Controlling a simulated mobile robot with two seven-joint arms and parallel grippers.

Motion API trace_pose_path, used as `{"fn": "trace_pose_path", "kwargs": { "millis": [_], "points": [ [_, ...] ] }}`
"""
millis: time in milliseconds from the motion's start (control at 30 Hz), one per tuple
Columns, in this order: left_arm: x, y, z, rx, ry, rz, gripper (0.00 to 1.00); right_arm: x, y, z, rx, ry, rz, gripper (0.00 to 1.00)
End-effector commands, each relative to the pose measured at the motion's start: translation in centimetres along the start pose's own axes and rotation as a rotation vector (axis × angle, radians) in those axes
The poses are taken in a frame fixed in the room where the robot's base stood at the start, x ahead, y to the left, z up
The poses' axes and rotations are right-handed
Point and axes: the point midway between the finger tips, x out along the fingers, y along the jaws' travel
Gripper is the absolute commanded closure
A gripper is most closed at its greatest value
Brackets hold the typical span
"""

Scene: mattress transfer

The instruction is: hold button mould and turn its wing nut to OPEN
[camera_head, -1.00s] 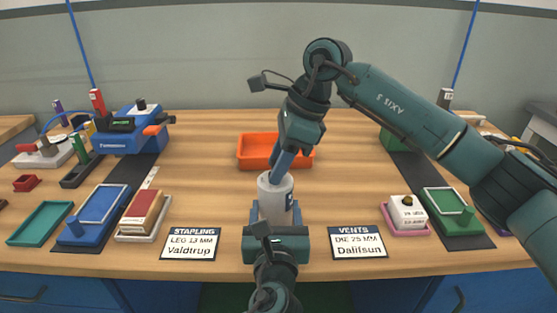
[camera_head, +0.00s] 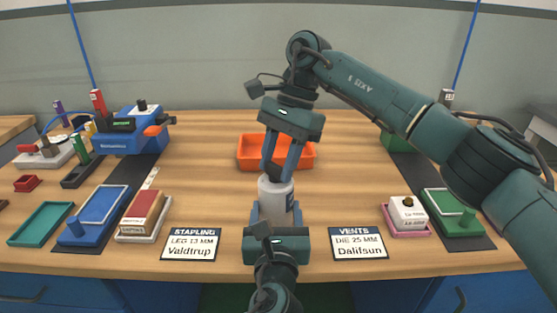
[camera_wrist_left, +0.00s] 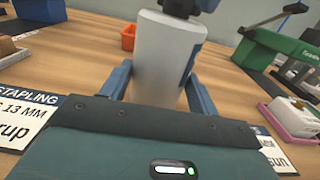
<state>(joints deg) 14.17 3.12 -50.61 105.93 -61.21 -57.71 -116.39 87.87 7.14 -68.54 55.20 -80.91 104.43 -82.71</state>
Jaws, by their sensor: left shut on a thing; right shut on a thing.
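The button mould (camera_head: 276,200) is a pale grey upright cylinder with a dark blue label on its right side. It stands over the near middle of the bench and also fills the top middle of the left wrist view (camera_wrist_left: 160,60). My left gripper (camera_head: 277,212) is shut around its lower body, one blue finger on each side. My right gripper (camera_head: 279,174) points down from above and is shut at the mould's top. The wing nut is hidden between the right fingertips, so its position and any OPEN marking cannot be read.
An orange tray (camera_head: 250,152) lies behind the mould. Two signs, STAPLING (camera_head: 190,243) and VENTS (camera_head: 358,243), flank it at the front edge. A blue press (camera_head: 125,135) and coloured trays stand left; a pink tray (camera_head: 405,230) and green plate (camera_head: 450,210) stand right.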

Motion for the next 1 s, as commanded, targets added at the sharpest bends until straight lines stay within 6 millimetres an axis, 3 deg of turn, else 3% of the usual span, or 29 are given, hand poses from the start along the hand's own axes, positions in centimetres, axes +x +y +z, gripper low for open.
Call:
{"fn": "trace_pose_path", "kwargs": {
  "millis": [600,1000],
  "points": [
    [-0.03,-0.04,0.22,0.000,-0.005,-0.001,0.84,-0.05,-0.37,0.04,-0.522,0.006,0.218,0.83],
    [-0.03,-0.05,0.23,0.000,-0.005,-0.001,0.84,0.01,-0.45,0.13,-0.734,0.006,0.305,0.83]
  ]
}}
